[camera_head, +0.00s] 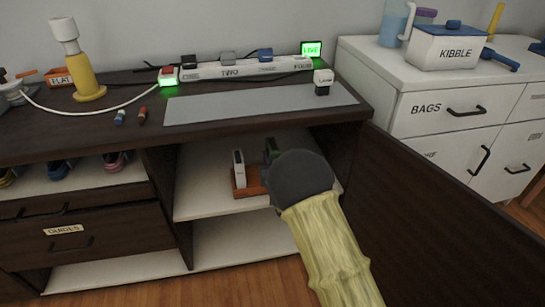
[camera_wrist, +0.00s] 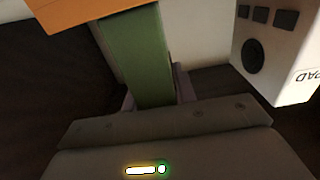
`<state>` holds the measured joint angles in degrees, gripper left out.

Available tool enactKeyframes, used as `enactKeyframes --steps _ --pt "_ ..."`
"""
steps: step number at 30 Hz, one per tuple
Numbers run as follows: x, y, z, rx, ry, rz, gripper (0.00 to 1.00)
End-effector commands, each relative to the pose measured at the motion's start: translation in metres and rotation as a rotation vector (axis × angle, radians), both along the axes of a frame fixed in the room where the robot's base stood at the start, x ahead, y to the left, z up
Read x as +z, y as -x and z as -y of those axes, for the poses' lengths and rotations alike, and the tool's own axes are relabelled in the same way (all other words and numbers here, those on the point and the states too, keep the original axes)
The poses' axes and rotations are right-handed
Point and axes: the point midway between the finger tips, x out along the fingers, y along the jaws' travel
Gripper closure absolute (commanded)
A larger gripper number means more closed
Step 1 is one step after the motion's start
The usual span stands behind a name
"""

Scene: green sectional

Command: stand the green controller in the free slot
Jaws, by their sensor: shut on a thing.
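The green controller (camera_head: 271,149) is upright over the shelf in the head view, partly hidden by my dark wrist. In the wrist view the green controller (camera_wrist: 137,58) is between my gripper's fingers (camera_wrist: 153,97), which are shut on it. Its far end meets the edge of the orange-brown rack (camera_wrist: 75,12); I cannot tell whether it is inside a slot. In the head view the rack (camera_head: 246,189) sits on the shelf, its right part hidden by my wrist. A white controller (camera_head: 239,170) stands in its left part and shows close by in the wrist view (camera_wrist: 285,45), marked PAD.
The white shelf (camera_head: 205,207) lies under a dark countertop (camera_head: 190,133) holding a grey mat (camera_head: 230,106) and a power strip. An open dark door (camera_head: 425,215) stands to the right of my arm. The shelf is bare left of the rack.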

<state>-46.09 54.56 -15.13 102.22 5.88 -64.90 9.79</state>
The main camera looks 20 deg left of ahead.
Motion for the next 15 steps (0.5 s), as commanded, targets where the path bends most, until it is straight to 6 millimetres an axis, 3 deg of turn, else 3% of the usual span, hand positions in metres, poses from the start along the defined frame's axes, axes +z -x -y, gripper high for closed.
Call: enactKeyframes --steps 15 --pt "-0.0106 -0.0003 0.0001 0.000 -0.001 0.002 1.00"
